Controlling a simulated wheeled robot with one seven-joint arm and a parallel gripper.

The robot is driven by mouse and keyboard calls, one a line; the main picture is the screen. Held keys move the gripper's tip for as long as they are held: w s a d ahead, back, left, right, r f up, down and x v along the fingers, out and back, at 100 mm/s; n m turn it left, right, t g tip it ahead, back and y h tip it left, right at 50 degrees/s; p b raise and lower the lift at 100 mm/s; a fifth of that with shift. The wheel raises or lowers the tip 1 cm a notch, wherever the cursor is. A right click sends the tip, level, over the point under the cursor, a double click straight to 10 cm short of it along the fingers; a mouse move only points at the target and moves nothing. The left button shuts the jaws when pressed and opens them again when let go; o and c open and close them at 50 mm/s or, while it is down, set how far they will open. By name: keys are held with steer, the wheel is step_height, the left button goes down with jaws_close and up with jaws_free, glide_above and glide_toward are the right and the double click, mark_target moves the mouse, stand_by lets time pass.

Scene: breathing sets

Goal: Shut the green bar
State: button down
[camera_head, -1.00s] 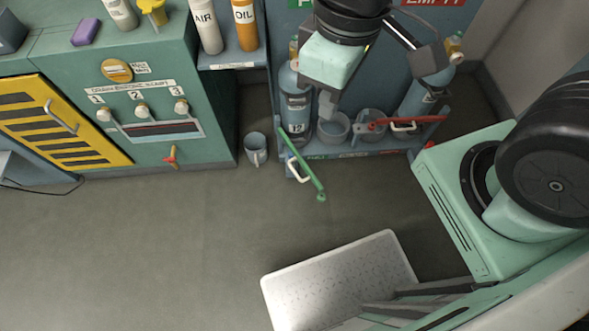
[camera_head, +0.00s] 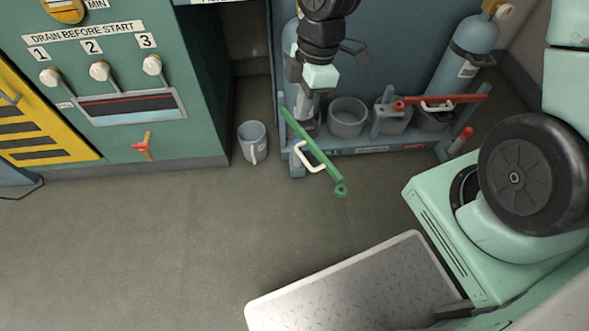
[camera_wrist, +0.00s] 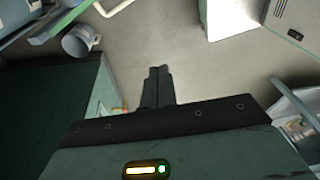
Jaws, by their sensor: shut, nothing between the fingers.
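The green bar (camera_head: 315,150) sticks out from the left post of the blue rack at an angle, its free end with a round eye over the floor. A white handle (camera_head: 312,160) is fixed on it. The bar also shows at the upper left of the wrist view (camera_wrist: 62,20). My gripper (camera_wrist: 158,72) is shut and empty in the wrist view, apart from the bar. In the head view my wrist hangs above the rack's left part; its fingertips are hard to make out there.
A red bar (camera_head: 440,101) lies across the rack's right part, before grey pots and a gas cylinder (camera_head: 466,55). A grey mug (camera_head: 253,142) stands on the floor left of the rack, beside the green cabinet (camera_head: 205,100). A light tread plate (camera_head: 360,290) lies in front. Floor between is clear.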

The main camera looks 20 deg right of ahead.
steer(key=w+d+f+n+b, duration=0.1)
steer(key=w+f+b, duration=0.1)
steer(key=f+b, duration=0.6)
steer(key=w+d+f+n+y+b, duration=0.1)
steer(key=w+f+b, duration=0.2)
steer(key=f+b, duration=0.6)
step_height(320, 180, down, 8)
steer(key=shift+f+n+y, duration=0.1)
steer(key=shift+n+y, duration=0.2)
steer(key=shift+n, duration=0.1)
steer(key=shift+w+d, duration=0.1)
